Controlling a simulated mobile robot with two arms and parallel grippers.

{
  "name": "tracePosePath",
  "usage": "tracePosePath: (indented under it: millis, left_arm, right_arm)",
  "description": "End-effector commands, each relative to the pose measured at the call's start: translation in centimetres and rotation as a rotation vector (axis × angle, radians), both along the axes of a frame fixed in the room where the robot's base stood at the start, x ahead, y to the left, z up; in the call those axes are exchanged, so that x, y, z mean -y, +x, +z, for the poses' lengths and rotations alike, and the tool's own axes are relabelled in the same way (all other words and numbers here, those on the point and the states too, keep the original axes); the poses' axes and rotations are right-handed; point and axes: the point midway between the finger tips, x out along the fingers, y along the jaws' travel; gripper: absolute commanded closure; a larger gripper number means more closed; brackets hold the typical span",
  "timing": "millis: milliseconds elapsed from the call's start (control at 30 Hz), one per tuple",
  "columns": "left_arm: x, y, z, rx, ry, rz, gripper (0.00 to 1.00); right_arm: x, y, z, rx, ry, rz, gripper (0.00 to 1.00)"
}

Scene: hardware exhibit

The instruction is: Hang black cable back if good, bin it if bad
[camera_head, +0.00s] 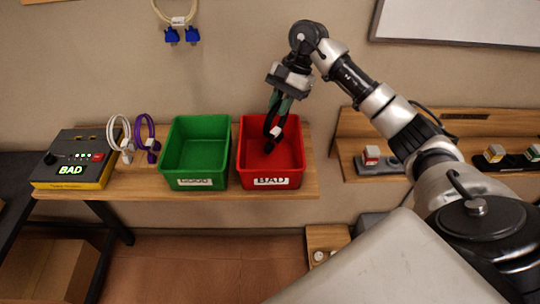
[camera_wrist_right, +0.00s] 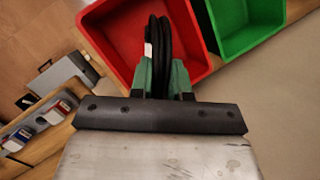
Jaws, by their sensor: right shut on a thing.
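My right gripper (camera_head: 282,97) is shut on the black cable (camera_head: 272,121) and holds it over the red bin (camera_head: 256,182), which is labelled BAD. The cable's lower end hangs at the bin's opening. In the right wrist view the cable (camera_wrist_right: 158,50) is a looped black bundle with a white tag between the green fingertips (camera_wrist_right: 160,78). The green bin (camera_head: 202,173), labelled GOOD, stands just left of the red one. A tester box (camera_head: 70,160) at the far left shows BAD in lit green letters. My left gripper is not in view.
A white cable (camera_head: 118,132) and a purple cable (camera_head: 147,138) are on the shelf between the tester and the green bin. A cable with blue plugs (camera_head: 181,25) hangs on the wall. A shelf (camera_head: 345,125) with small devices is at right.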

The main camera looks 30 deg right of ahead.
Motion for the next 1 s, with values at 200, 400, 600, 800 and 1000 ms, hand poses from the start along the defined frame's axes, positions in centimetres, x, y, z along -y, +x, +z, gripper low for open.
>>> tracePosePath:
  millis: [200,400,600,800,1000]
  left_arm:
    - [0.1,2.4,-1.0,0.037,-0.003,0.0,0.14]
    - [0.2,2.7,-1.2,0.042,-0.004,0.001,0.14]
    - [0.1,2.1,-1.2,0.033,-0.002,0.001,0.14]
    - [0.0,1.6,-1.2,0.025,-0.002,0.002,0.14]
    - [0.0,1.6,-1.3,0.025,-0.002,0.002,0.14]
  right_arm:
    - [0.0,0.0,-2.8,0.0,0.001,0.0,1.0]
    - [0.0,0.0,-3.8,0.001,0.002,-0.001,1.0]
    - [0.0,0.0,-3.7,0.002,0.001,-0.001,1.0]
    - [0.0,0.0,-3.8,0.002,0.001,-0.001,0.54]
    - [0.0,0.0,-3.8,0.001,0.0,0.0,0.53]
